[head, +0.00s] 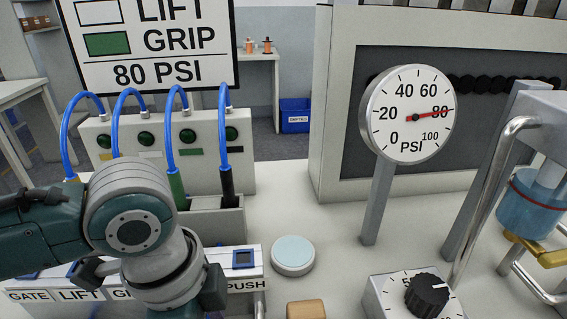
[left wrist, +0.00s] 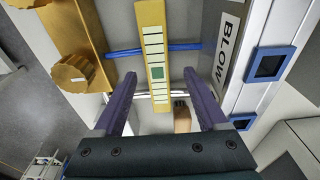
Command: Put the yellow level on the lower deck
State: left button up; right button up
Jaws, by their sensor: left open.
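A long yellow bar with white and dark marks and a green square, which looks like the yellow level (left wrist: 157,40), shows in the left wrist view. It lies lengthwise between the lines of my left gripper's fingers, with a gap on both sides. My left gripper (left wrist: 160,73) is open, its two purple fingers apart and holding nothing. In the head view my left arm hides the level and the fingertips. I cannot tell which surface is the lower deck. My right gripper is not in view.
A panel labelled BLOW (left wrist: 229,40) with blue-framed squares stands right of the fingers. A gold part with knobs (left wrist: 73,73) is at left. A small tan block (head: 305,309), a pale round disc (head: 293,254), a PSI gauge (head: 408,115) and a dial box (head: 388,291) stand on the bench.

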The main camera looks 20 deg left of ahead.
pick_arm(q)
jog(key=f, duration=0.3)
jog(key=shift+d+f+b, duration=0.35)
jog(key=shift+d+f, duration=0.05)
grip_shut()
dwell(0.4)
